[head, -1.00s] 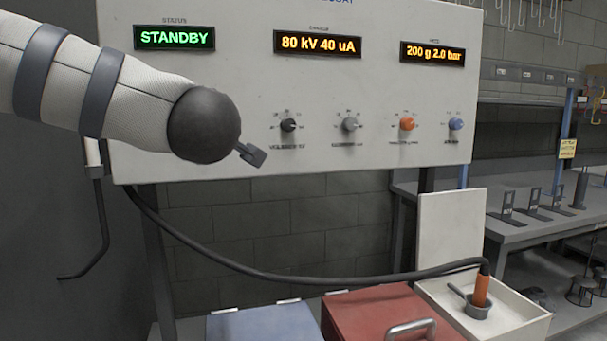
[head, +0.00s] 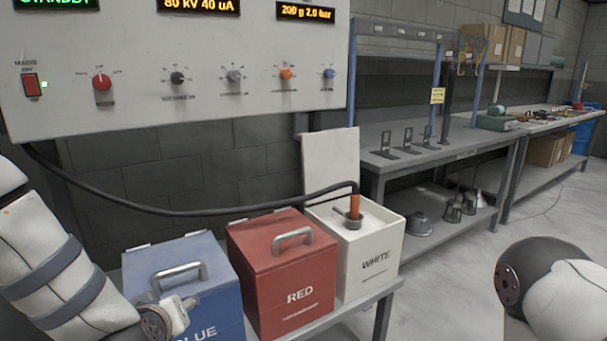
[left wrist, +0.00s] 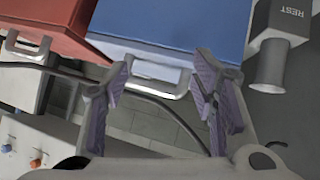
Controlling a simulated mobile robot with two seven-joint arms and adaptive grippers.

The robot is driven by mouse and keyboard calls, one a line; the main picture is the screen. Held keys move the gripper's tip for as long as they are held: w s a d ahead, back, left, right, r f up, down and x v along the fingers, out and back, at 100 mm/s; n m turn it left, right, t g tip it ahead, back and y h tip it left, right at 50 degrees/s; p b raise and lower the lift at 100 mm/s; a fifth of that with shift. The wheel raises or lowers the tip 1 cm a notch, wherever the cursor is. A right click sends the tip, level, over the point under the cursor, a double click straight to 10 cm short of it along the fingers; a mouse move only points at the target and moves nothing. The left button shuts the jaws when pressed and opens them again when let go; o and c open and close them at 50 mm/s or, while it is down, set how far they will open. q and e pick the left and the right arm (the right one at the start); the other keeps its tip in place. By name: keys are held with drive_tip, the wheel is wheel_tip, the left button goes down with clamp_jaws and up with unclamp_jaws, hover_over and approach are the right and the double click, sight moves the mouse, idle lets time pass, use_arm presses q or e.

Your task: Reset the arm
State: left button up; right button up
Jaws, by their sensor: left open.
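My left arm (head: 60,275) comes in at the lower left of the head view, low beside the blue box (head: 185,265). In the left wrist view my left gripper (left wrist: 163,95) is open and empty, its two purple-padded fingers apart. The blue box (left wrist: 175,25) and its pale handle (left wrist: 140,80) lie beyond the fingers, and the left finger overlaps the handle. I cannot tell the distance to it. My right arm (head: 555,290) shows as a rounded joint at the lower right; its gripper is outside the frame.
The control panel (head: 130,100) hangs above. A grey holder marked REST (left wrist: 280,40) is at right in the wrist view.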

use_arm(q)
drive_tip(key=s+d+f+m+g+h, duration=0.2)
drive_tip(key=s+f+m+g, duration=0.35)
drive_tip(key=s+f, duration=1.35)
drive_tip(key=s+a+f+g, duration=0.1)
drive_tip(key=s+g, duration=0.5)
drive_tip(key=s, duration=1.2)
drive_tip(key=shift+s+f+m+h, duration=0.3)
drive_tip(key=shift+f+m, duration=0.05)
drive_tip(key=shift+f, duration=0.25)
drive_tip(key=shift+a, duration=0.1)
